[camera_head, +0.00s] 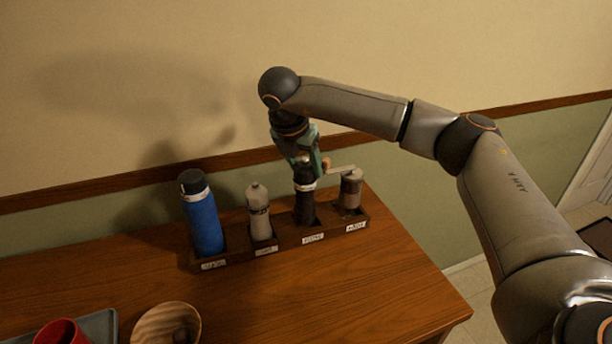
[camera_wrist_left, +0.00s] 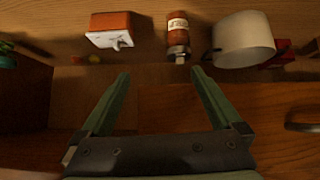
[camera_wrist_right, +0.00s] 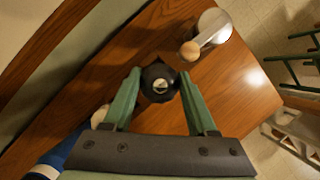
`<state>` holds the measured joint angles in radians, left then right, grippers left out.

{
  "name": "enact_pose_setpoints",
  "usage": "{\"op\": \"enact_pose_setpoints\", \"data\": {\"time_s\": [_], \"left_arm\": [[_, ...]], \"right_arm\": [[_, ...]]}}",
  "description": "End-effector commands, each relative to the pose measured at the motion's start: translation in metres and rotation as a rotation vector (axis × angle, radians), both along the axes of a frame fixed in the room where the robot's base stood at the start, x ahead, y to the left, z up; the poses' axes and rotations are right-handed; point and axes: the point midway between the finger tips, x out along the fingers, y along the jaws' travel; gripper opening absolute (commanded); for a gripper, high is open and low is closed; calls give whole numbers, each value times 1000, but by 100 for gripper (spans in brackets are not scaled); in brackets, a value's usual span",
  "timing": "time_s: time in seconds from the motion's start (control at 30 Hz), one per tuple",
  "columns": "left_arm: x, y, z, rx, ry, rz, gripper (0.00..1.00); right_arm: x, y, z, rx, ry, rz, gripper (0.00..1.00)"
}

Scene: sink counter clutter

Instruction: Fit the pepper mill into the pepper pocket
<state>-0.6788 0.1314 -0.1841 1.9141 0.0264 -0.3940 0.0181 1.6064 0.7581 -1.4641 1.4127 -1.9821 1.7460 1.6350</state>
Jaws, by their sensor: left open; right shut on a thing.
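The dark pepper mill (camera_head: 304,205) is upright at the third pocket from the left of the wooden rack (camera_head: 283,241). Its lower end is behind the labelled front wall; I cannot tell whether it rests on the pocket floor. My right gripper (camera_head: 306,164) is shut on the mill's upper part from above. In the right wrist view the mill's round black top (camera_wrist_right: 159,84) shows between the fingers. My left gripper (camera_wrist_left: 158,78) is open and empty in its wrist view, and out of the head view.
In the rack stand a blue bottle (camera_head: 204,222) and a pale mill (camera_head: 258,210) to the left, and a grinder with a crank (camera_head: 350,195) close on the right. A wooden bowl (camera_head: 166,324) and a grey tray (camera_head: 101,325) are front left. The counter's right front is clear.

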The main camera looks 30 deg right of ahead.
Motion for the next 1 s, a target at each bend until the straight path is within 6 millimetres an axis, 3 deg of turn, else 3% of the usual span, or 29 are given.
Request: {"op": "enact_pose_setpoints", "data": {"time_s": [0.3,0.67,0.7,0.93,1.0], "left_arm": [[0,0,11,0,0,0,99],[0,0,7,0,-1,0,99],[0,0,8,0,0,0,99],[0,0,8,0,0,0,99],[0,0,8,0,0,0,99]], "right_arm": [[4,-6,-36,-2,1,1,0],[4,-6,-42,-1,-1,0,0],[4,-6,-41,-1,1,1,61],[3,-6,-41,-1,1,1,87],[3,-6,-41,-1,1,1,88]]}}
